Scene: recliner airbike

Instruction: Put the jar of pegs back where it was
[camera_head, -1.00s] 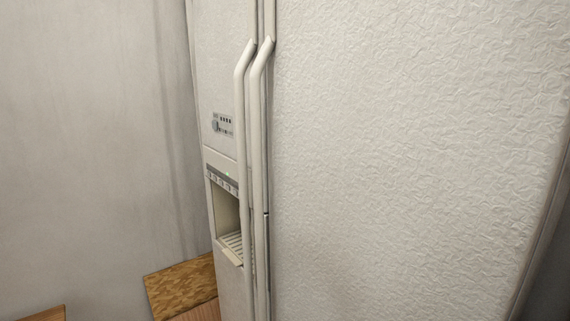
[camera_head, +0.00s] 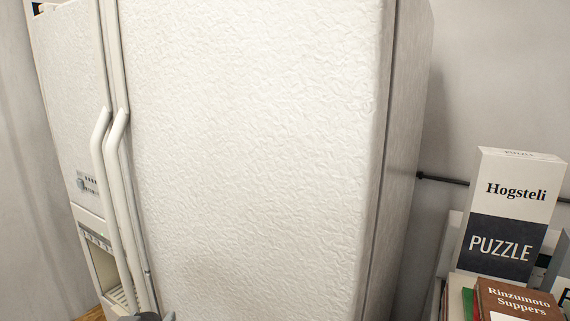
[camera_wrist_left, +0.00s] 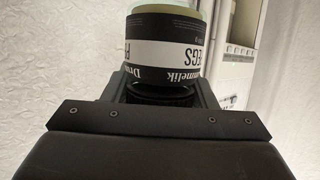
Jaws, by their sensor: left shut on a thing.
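The jar of pegs (camera_wrist_left: 165,45) shows upside down in the left wrist view, with a black and white label partly reading "EGS" and a pale yellow-green end at the top of the picture. My left gripper (camera_wrist_left: 160,92) is shut on it, with a dark finger part on either side. In the head view only a small grey tip of my left gripper (camera_head: 148,317) shows at the bottom edge, in front of the fridge; the jar cannot be made out there. My right gripper is not in view.
A large white textured fridge (camera_head: 250,150) with two long handles (camera_head: 115,200) fills the middle of the head view. To its right are a "Hogsteli" puzzle box (camera_head: 508,215) and several books, including "Rinzumoto Suppers" (camera_head: 515,300). A dark rod (camera_head: 440,179) runs along the wall.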

